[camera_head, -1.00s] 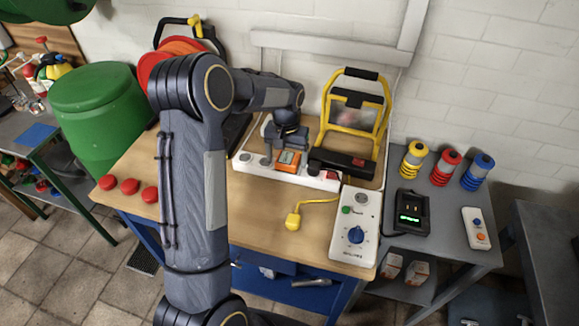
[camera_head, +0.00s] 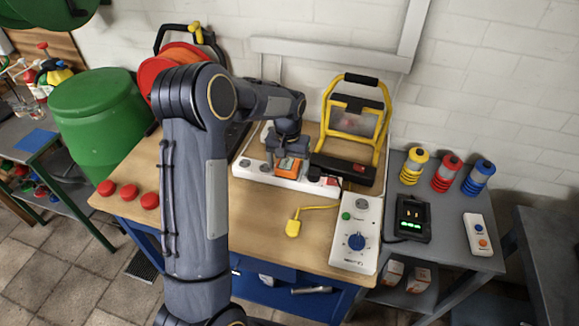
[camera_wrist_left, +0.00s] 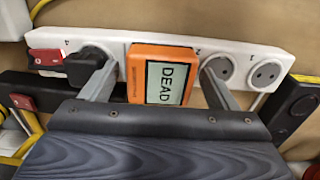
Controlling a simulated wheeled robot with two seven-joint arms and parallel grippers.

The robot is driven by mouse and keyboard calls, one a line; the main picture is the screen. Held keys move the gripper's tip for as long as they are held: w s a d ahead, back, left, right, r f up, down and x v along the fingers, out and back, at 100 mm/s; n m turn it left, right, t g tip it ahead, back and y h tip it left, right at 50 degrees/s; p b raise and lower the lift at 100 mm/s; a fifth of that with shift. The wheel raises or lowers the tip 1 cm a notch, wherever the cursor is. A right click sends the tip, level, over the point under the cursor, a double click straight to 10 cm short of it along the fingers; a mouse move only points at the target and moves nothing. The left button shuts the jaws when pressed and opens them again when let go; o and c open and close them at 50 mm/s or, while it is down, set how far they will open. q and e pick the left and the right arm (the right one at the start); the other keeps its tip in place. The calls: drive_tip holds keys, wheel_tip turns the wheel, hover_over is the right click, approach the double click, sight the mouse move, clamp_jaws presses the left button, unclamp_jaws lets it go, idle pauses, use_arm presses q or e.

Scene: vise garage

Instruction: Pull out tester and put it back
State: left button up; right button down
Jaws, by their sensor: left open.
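The orange tester (camera_head: 289,165) sits on the white power strip (camera_head: 248,170) at the back of the workbench. In the left wrist view the tester (camera_wrist_left: 160,74) has a screen reading "DEAD". The power strip (camera_wrist_left: 232,52) has two round empty sockets to its right, and a black plug (camera_wrist_left: 90,66) and red switch (camera_wrist_left: 44,57) to its left. My left gripper (camera_wrist_left: 160,80) is open, with one finger on each side of the tester; small gaps seem to show. The socket behind the tester is hidden. My right gripper is not in view.
A yellow work light (camera_head: 355,120) stands close behind the strip. Red caps (camera_head: 128,191) are at left. A black charger (camera_head: 412,218) is on the grey side table.

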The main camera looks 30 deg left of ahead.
sight(288, 163)
use_arm(q)
drive_tip(key=shift+c, duration=0.3)
drive_tip(key=c, duration=1.2)
drive_tip(key=shift+r, duration=0.1)
drive_tip(key=shift+c, duration=0.2)
drive_tip(key=shift+r, duration=0.1)
drive_tip(key=shift+r+p, duration=2.1)
drive_tip(key=shift+r, duration=0.75)
